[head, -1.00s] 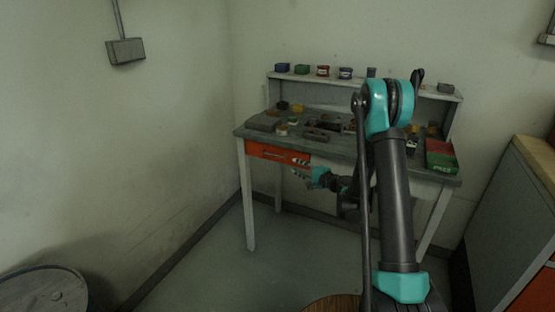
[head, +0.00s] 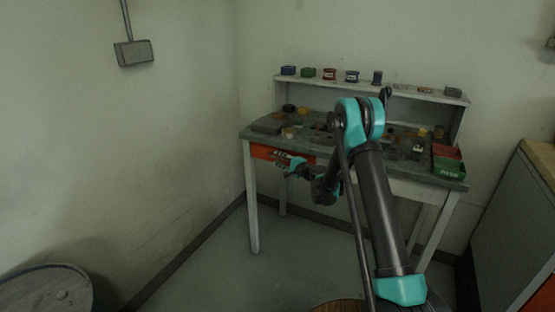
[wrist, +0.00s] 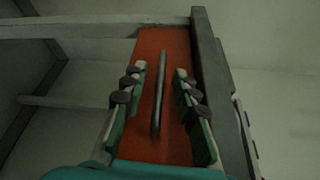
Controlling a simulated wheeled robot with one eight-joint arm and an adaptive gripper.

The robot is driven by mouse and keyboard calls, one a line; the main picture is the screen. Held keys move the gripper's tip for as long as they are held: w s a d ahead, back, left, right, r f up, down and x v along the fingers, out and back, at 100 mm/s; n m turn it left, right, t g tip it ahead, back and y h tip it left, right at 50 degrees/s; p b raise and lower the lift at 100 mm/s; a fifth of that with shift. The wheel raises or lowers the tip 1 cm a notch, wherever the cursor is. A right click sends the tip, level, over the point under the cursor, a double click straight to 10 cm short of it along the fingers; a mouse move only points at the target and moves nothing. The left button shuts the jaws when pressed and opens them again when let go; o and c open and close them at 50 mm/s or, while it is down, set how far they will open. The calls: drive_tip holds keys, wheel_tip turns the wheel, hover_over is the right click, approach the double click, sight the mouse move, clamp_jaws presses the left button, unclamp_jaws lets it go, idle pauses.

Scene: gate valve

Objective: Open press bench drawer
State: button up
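The press bench (head: 252,205) is a grey-topped table with pale legs and a back shelf. Its orange drawer (head: 261,152) is under the left end of the top and looks flush with the bench. In the wrist view the drawer front (wrist: 178,55) carries a long thin grey bar handle (wrist: 157,95). My gripper (head: 281,158) is at the drawer front, partly covering it. In the wrist view its fingers (wrist: 160,73) are open, one on each side of the handle, with visible gaps to it. The handle is too small to make out in the head view.
Boxes and cans line the bench's back shelf (head: 368,86), and loose parts cover the top. A green and red bin (head: 449,168) sits at the right end. A barrel (head: 45,290) stands lower left, a cabinet (head: 505,225) right. The floor before the drawer is clear.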

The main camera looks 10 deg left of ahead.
drive_tip(key=shift+w+a, duration=0.4)
drive_tip(key=shift+a, duration=0.1)
clamp_jaws()
